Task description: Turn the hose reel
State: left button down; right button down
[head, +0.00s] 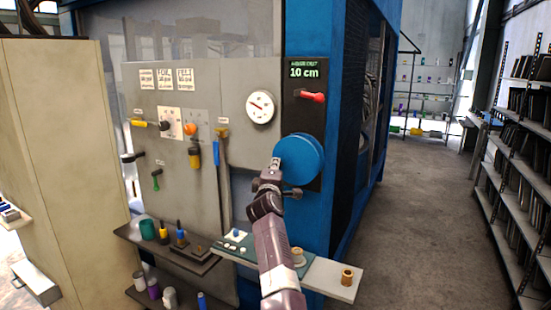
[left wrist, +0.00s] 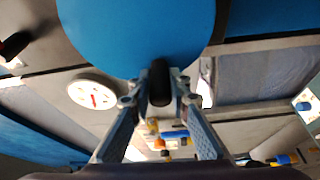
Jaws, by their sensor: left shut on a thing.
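The hose reel is a round blue disc (head: 303,158) on a dark panel at the right end of the grey machine front. It fills the top of the left wrist view (left wrist: 140,30). A dark crank handle (left wrist: 159,80) sticks out near the reel's rim. My left gripper (head: 273,168) is at the reel's left lower edge. In the left wrist view its fingers (left wrist: 160,97) close on the handle from both sides. The gripper hides the handle in the head view. My right gripper is not in view.
Above the reel are a red lever (head: 312,97) and a sign reading "10 cm" (head: 304,72). A white dial gauge (head: 260,107) is to the left. A narrow shelf (head: 325,279) with small parts juts out below. Open floor (head: 420,210) lies to the right.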

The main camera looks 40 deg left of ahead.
pick_arm(q)
jog(key=shift+f+n+p, duration=0.1)
jog(key=shift+n+p, duration=0.3)
jog(key=shift+n, duration=0.1)
jog(key=c, duration=1.8)
grip_release()
jog(key=shift+a+f, duration=0.1)
jog(key=shift+v, duration=0.8)
jog(key=v, duration=0.6)
jog(key=shift+a, duration=0.1)
